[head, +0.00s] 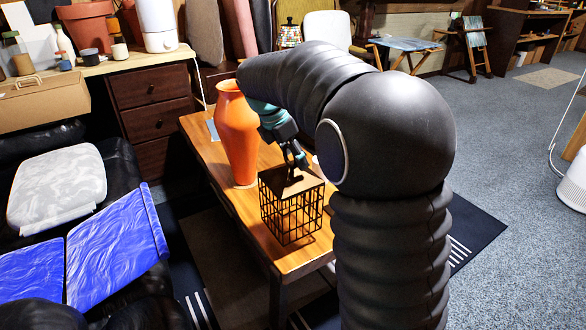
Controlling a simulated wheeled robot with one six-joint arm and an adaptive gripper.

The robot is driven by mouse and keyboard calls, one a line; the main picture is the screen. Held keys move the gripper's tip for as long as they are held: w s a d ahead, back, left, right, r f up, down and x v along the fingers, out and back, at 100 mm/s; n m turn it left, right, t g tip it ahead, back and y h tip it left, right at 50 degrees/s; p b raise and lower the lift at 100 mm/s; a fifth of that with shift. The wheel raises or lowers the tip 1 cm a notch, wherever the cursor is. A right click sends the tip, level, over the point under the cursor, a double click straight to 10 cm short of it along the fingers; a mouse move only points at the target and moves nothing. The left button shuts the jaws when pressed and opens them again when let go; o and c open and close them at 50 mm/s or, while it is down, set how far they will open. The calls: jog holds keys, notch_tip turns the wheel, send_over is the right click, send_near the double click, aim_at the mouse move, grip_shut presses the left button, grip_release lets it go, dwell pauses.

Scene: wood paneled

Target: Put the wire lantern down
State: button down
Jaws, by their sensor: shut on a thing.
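The wire lantern (291,207) is a black box-shaped cage with a flat solid top. It is over the front part of the wooden table (296,262) and looks upright. My gripper (298,172) is at the lantern's top, shut on it from above. The fingertips are small and dark here, so the exact grip is hard to see. I cannot tell whether the lantern's base touches the table top or hangs just above it.
A tall orange vase (237,135) stands on the table close behind the lantern, to the left. A black sofa with blue cushions (117,248) is at the left. A drawer desk (152,90) stands behind. My arm hides the table's right side.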

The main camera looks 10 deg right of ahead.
aim_at(291, 165)
jog(key=shift+a+f, duration=0.1)
jog(key=shift+f, duration=2)
jog(key=shift+c, duration=0.9)
grip_release()
jog(key=v, duration=1.2)
jog(key=shift+p, duration=0.35)
